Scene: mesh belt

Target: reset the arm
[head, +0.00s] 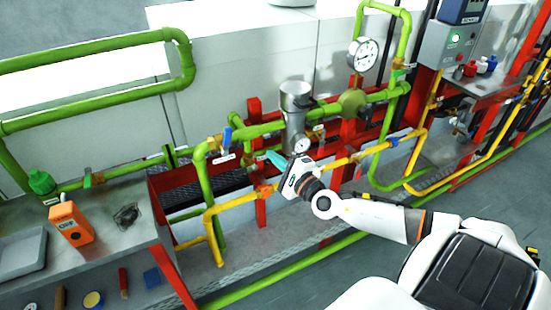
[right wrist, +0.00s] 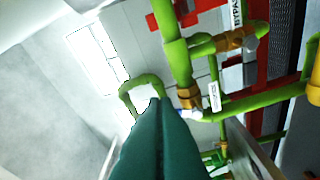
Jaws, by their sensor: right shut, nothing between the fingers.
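My right arm (head: 385,217) reaches in from the lower right of the head view, stretched toward the pipework. My right gripper (head: 277,160) is at its end, with teal fingers pointing up and left, shut and empty. It appears in front of the yellow and green pipes, near a small gauge (head: 302,145). In the right wrist view the shut teal fingers (right wrist: 160,125) fill the lower middle, with green pipes beyond them. I cannot tell whether they touch a pipe. My left gripper is not in view.
Green pipes (head: 90,98) and a yellow pipe (head: 235,202) run along a red frame. A metal filter housing (head: 296,100) stands behind the gripper. A large gauge (head: 363,54) is above right. A bench with an orange device (head: 72,224) and a grey tray (head: 22,254) is at left.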

